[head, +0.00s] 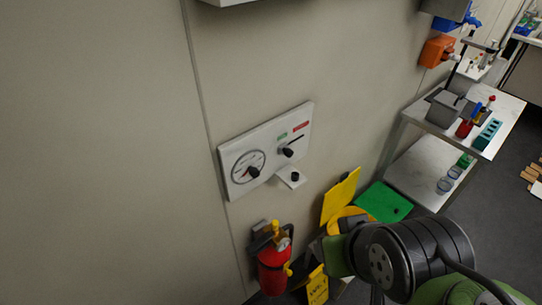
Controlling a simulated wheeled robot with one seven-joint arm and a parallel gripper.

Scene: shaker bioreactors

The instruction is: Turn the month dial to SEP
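A white wall panel (270,139) is mounted at a tilt in the picture, near the middle of the head view. On its left half is a round dial (249,167) with a ring of markings and a dark knob (254,172) that has a reddish pointer. The markings are too small to read, so I cannot tell which month it points to. My arm shows at the bottom right, below and right of the panel and apart from it. I cannot make out my gripper's fingers.
A small white bracket with a black knob (295,177) juts out below. A red fire extinguisher (272,270), yellow signs (339,198) and a green lid (384,202) are lower. A lab table (493,141) stands right.

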